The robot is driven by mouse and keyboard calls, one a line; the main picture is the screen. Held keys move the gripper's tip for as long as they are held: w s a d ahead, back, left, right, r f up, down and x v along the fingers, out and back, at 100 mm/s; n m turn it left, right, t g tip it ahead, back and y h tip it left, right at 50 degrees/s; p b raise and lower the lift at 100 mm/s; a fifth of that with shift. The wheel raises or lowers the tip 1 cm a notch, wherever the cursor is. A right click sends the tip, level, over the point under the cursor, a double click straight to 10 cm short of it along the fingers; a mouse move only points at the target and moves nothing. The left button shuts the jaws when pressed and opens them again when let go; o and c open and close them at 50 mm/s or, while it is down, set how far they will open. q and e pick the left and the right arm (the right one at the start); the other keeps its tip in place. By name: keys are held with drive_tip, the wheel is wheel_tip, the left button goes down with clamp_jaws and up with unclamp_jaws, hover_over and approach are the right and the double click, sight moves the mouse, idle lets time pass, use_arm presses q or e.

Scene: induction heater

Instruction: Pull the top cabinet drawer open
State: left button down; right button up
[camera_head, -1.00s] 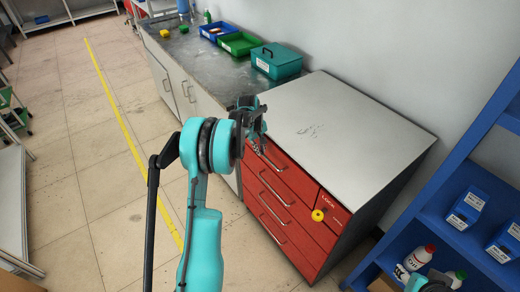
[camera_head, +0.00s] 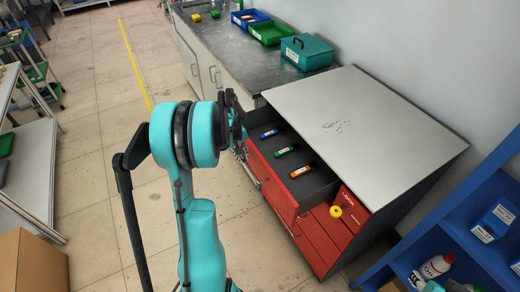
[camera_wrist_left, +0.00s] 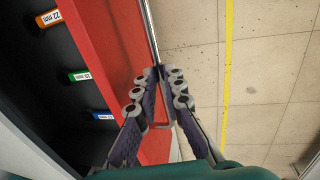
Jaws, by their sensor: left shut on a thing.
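The top drawer (camera_head: 269,179) of the red cabinet stands pulled out, its dark inside showing. In it lie a blue (camera_head: 269,134), a green (camera_head: 285,152) and an orange (camera_head: 299,171) labelled cylinder. My left gripper (camera_head: 241,150) is at the drawer's front, partly hidden by its own arm. In the left wrist view my left gripper (camera_wrist_left: 160,75) is shut on the thin metal handle bar (camera_wrist_left: 151,25) of the drawer. The red drawer front (camera_wrist_left: 113,38) shows beside the bar. The fingers of my right gripper do not show.
The cabinet's grey top (camera_head: 365,120) is bare. A yellow round thing (camera_head: 336,211) is on the cabinet front. A teal box (camera_head: 306,52) and a green bin (camera_head: 270,33) stand on the counter behind. A blue shelf (camera_head: 480,195) is at right. Floor left of the drawer is clear.

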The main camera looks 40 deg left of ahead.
use_arm(q)
drive_tip(key=s+a, duration=0.3)
drive_tip(key=s, duration=0.6)
drive_tip(key=s+a, duration=0.4)
drive_tip(key=s, duration=0.5)
drive_tip(key=shift+a, duration=0.15)
drive_tip(key=shift+w, duration=0.1)
drive_tip(key=c, duration=1.6)
unclamp_jaws()
wheel_tip(320, 180, up, 12)
drive_tip(key=s+a, duration=0.1)
drive_tip(key=s, duration=0.1)
drive_tip(key=shift+f, duration=0.15)
